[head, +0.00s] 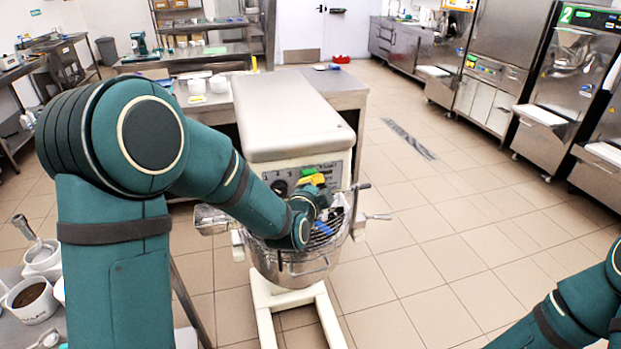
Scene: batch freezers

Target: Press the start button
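A white floor-standing mixer (290,110) stands in the middle of the head view, with a steel bowl (292,268) and wire guard low on its front. Its grey control panel (333,170) faces me and carries dark round dials and small coloured parts. A small green spot (308,171) shows there beside a yellow part (315,180); I cannot tell for sure which part is the start button. My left arm reaches across the bowl, and its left gripper (322,196) is close in front of the panel. Its fingers are too small and hidden to read, and contact is unclear. My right gripper is out of view.
A steel table (340,87) stands behind the mixer. A counter with a bowl of dark powder (30,296) is at the lower left. Several batch freezers (565,90) line the right wall. The tiled floor (450,230) right of the mixer is clear.

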